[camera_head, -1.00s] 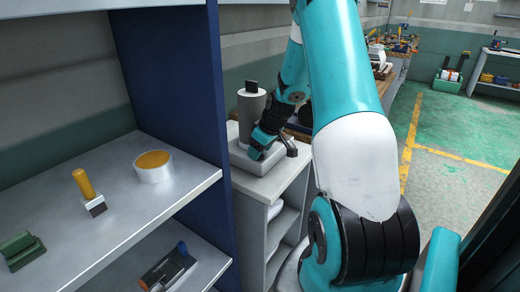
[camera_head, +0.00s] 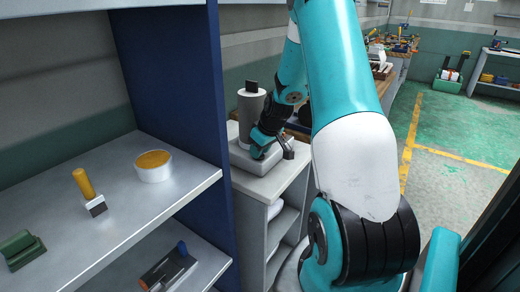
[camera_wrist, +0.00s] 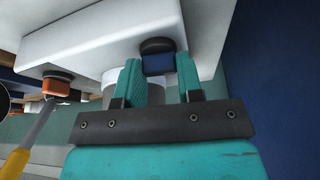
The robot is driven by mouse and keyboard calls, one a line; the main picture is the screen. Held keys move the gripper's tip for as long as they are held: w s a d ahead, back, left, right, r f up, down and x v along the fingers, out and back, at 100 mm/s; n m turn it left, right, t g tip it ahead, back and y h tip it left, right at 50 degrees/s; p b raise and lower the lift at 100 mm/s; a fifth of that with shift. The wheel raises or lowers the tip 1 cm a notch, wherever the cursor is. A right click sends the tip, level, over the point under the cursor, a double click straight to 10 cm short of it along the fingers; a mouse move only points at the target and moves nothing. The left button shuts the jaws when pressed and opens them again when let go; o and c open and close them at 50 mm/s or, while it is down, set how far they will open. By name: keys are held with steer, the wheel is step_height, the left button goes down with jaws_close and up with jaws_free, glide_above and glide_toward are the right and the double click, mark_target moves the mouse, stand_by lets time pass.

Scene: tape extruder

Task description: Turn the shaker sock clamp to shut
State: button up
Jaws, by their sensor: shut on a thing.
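My gripper (camera_head: 262,148) is at the front of a pale machine (camera_head: 250,167) with a grey cylinder (camera_head: 251,112) standing on it and a black block (camera_head: 251,87) on top. In the wrist view, the teal fingers of my gripper (camera_wrist: 159,69) are closed on either side of a small dark blue and black handle, which I take to be the clamp (camera_wrist: 158,63). The clamp sits against the pale machine body (camera_wrist: 100,30). In the head view my gripper and wrist hide the clamp. How far it is turned is hard to tell.
The machine stands on a grey cabinet (camera_head: 252,222). A blue shelf upright (camera_head: 180,90) is close to its left. The near shelf holds a white tub (camera_head: 153,172) and a yellow-handled tool (camera_head: 86,187). An orange fitting (camera_wrist: 57,87) shows beside the gripper. Open floor lies to the right.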

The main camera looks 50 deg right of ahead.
steer(key=m+h, duration=0.1)
steer(key=m, duration=0.2)
steer(key=m+g+h, duration=0.1)
steer(key=m, duration=0.2)
steer(key=shift+a, duration=0.15)
steer(key=m+h, duration=0.1)
steer(key=m, duration=0.2)
steer(key=m+g, duration=0.1)
steer(key=m, duration=0.2)
steer(key=shift+w+h, duration=0.1)
steer(key=shift+h, duration=0.3)
steer(key=shift+g, duration=0.3)
steer(key=o, duration=0.9)
steer(key=shift+o, duration=0.2)
steer(key=v, duration=1.7)
steer(key=shift+r+p, duration=0.2)
steer(key=shift+p, duration=0.15)
steer(key=shift+a, duration=0.1)
